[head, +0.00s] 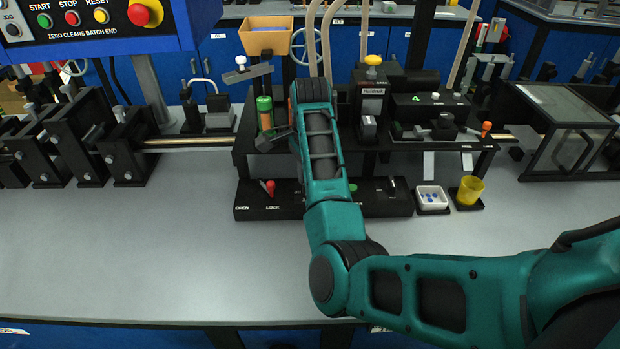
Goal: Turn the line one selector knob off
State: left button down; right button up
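A black knob (392,186) sits on the right part of the low black front panel (285,206). It looks like a selector knob, but I cannot read a line one label or its setting. Another black knob (13,29) is on the blue control box at upper left, under the word JOG. My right arm comes in from the right and reaches up over the middle of the panel, hiding part of it. Dark parts of my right gripper (275,139) show left of the forearm, near a green-topped post; its fingers are unclear. My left gripper is out of view.
A red lever (270,187) stands by the OPEN and LOCK labels. A white tray (432,198) and a yellow cup (470,190) are right of the panel. An orange bin (266,38) stands behind. The grey bench front (150,255) is clear at left.

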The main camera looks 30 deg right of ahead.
jog(key=o, duration=1)
jog(key=shift+o, duration=0.2)
